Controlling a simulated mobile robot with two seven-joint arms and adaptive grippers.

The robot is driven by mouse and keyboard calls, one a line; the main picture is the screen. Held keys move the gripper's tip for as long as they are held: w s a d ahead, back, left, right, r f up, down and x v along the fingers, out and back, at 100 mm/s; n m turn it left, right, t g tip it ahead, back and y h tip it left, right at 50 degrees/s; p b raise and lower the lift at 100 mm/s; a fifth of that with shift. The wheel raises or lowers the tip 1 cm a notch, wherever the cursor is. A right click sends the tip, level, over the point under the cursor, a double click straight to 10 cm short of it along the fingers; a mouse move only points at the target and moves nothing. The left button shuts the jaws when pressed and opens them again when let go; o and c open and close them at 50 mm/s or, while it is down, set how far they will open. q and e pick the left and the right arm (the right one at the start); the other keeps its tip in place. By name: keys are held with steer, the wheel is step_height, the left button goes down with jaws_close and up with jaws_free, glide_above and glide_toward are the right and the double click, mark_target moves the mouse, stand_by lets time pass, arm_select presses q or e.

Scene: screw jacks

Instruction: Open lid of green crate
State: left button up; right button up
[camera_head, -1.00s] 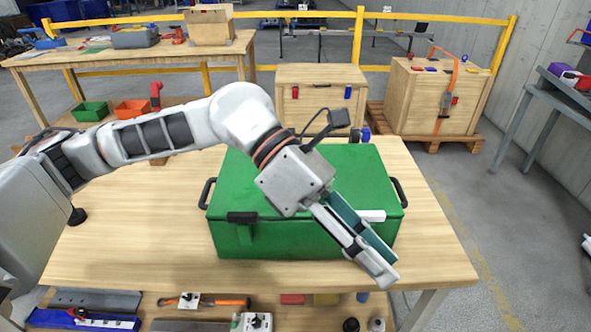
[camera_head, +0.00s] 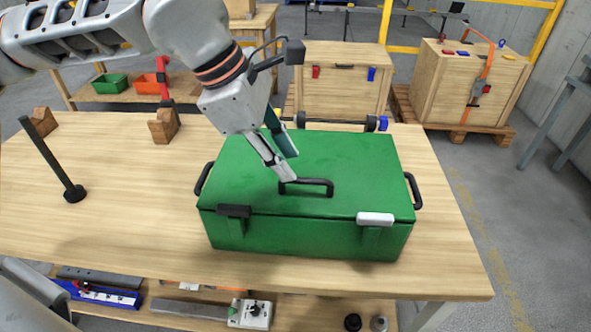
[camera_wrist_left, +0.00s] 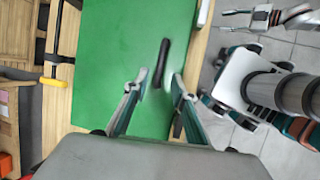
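The green crate (camera_head: 300,236) stands on the wooden table with its lid (camera_head: 345,160) shut. A black handle (camera_head: 318,187) lies on top of the lid. On the front are a black latch (camera_head: 234,211) at left and a white latch (camera_head: 375,219) at right. My left gripper (camera_head: 287,172) is above the lid at the left end of the handle. In the left wrist view its two fingers (camera_wrist_left: 158,86) are apart, with the handle (camera_wrist_left: 161,64) just beyond and between the tips. My right gripper (camera_wrist_left: 230,20) shows at the top right there, fingers apart, away from the crate.
Black side handles (camera_head: 413,190) stick out from the crate's ends. A dark bar with round ends (camera_head: 335,123) lies behind the crate.

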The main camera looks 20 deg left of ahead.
mark_target(299, 179)
arm_select(q)
steer(key=x, duration=0.4)
steer(key=shift+f, duration=0.2)
jaws_close()
steer(key=shift+w, duration=0.1)
